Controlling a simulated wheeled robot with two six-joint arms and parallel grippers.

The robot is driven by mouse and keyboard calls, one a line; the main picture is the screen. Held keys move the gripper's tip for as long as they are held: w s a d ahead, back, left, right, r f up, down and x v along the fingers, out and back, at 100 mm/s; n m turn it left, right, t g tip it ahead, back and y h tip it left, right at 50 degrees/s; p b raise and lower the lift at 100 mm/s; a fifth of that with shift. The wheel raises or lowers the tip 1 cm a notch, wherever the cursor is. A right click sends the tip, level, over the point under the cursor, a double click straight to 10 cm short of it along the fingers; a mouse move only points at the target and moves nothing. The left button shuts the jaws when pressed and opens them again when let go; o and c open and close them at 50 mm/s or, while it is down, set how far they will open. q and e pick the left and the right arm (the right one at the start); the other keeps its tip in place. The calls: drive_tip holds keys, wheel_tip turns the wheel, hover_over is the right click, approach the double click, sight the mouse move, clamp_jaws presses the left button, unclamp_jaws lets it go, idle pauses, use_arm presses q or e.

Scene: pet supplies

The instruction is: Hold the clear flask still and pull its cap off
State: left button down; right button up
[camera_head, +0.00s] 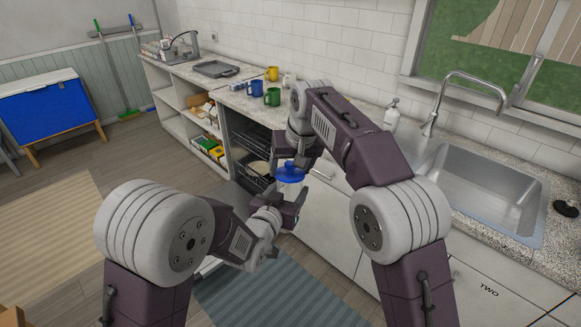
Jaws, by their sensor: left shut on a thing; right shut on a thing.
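The clear flask (290,188) is upright in front of the counter, in the middle of the view. Its blue cap (289,173) is at its top; I cannot tell whether a gap lies between them. My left gripper (287,206) is shut on the flask's body from below left and hides its lower part. My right gripper (292,163) comes down from above and is shut on the cap, hiding part of its top.
The counter behind holds a blue mug (255,89), green mug (272,97), yellow mug (272,73) and grey tray (215,69). A sink (490,190) with a faucet (435,110) is at right. An open dishwasher rack (252,145) is behind the flask. A striped mat (270,295) lies below.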

drive_tip(key=shift+r, duration=0.15)
drive_tip(key=shift+w+d+r, duration=0.1)
drive_tip(key=shift+w+r, duration=0.15)
drive_tip(key=shift+r, duration=0.65)
drive_tip(key=shift+d, duration=0.1)
